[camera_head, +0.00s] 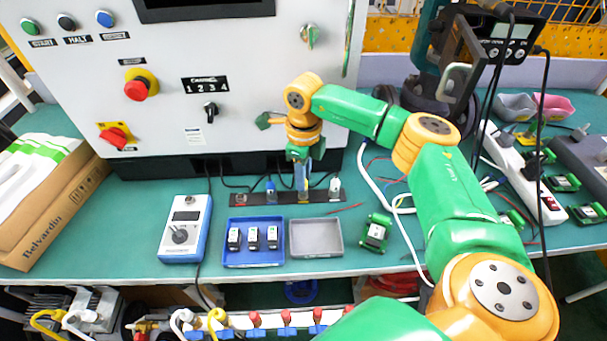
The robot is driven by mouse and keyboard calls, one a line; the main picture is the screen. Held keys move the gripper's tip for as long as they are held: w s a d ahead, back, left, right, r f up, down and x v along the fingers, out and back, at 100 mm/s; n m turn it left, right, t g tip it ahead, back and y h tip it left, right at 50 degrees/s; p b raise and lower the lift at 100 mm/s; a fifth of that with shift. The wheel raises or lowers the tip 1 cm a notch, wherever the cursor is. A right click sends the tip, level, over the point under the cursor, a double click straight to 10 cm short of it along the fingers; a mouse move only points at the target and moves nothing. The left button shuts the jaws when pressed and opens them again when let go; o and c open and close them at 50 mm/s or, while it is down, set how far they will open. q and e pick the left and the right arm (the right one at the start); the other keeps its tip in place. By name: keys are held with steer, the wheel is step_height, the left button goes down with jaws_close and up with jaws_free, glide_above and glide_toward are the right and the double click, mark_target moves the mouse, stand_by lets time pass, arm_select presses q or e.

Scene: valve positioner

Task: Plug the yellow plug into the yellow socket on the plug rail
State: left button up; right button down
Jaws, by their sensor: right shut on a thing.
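The dark plug rail (318,198) lies on the green bench below the cabinet front. A blue plug (270,187) and a white plug (335,185) stand upright on it, with cables running back. My right gripper (303,186) points down over the rail between these two plugs. It is shut on the yellow plug, which is mostly hidden by the fingers. A bit of yellow (303,197) shows at the rail right under the fingertips. I cannot tell whether the plug is seated in the yellow socket or just above it. My left gripper is not in view.
A blue tray (253,264) with several small modules and an empty grey tray (316,252) lie in front of the rail. A handheld meter (186,229) is to the left. Cables and a power strip (523,170) are to the right. The cabinet (245,130) stands close behind.

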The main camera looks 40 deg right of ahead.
stand_by(0.3)
steer(key=shift+f, duration=0.35)
stand_by(0.5)
steer(key=shift+f, duration=0.1)
stand_by(0.6)
steer(key=shift+c, duration=1.6)
jaws_free()
step_height(320, 180, up, 7)
steer(key=p, duration=0.6)
